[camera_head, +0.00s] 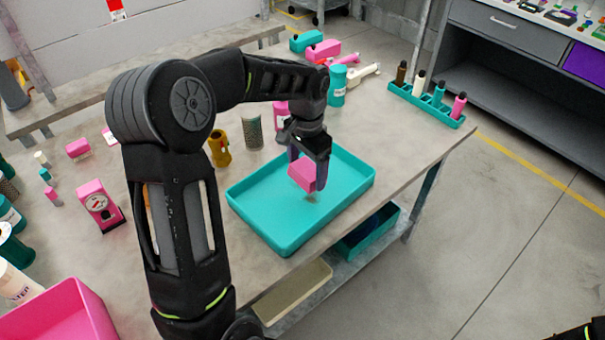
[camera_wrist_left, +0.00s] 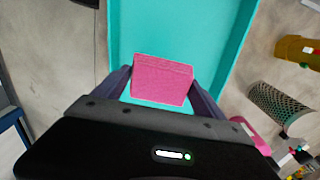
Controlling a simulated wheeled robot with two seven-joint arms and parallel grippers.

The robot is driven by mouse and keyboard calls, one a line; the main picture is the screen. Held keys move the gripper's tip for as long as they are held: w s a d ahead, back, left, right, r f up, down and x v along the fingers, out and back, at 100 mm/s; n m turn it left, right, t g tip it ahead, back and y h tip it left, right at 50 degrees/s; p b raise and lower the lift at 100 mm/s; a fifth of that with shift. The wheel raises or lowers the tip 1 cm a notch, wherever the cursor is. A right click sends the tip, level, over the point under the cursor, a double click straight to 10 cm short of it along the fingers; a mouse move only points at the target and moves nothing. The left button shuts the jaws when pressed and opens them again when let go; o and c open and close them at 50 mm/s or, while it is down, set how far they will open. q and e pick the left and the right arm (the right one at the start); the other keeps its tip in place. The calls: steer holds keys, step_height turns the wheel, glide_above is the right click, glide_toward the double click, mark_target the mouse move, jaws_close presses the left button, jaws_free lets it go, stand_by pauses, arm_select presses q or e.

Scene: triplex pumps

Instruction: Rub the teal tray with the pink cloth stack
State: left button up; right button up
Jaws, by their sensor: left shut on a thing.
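The teal tray (camera_head: 262,208) lies on the table near its front edge, and its floor looks empty. It also fills the upper middle of the left wrist view (camera_wrist_left: 140,40). My left gripper (camera_head: 309,180) is over the tray's right half, pointing down. It is shut on the pink cloth stack (camera_head: 302,175), which also shows between the fingers in the left wrist view (camera_wrist_left: 162,79). The stack is low over the tray floor; I cannot tell whether it touches. Part of my right arm shows at the bottom right corner, but its gripper is not in view.
A yellow mug-like container (camera_head: 219,148) and a mesh cylinder (camera_head: 253,132) stand just behind the tray. A pink gauge box (camera_head: 99,205) and a pink bin (camera_head: 62,316) are at left. A teal rack (camera_head: 427,103) with several bottles stands at the far right end.

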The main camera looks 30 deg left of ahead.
arm_select(q)
steer(key=shift+w+r, duration=0.15)
steer(key=shift+w, duration=0.25)
steer(key=shift+s, duration=0.1)
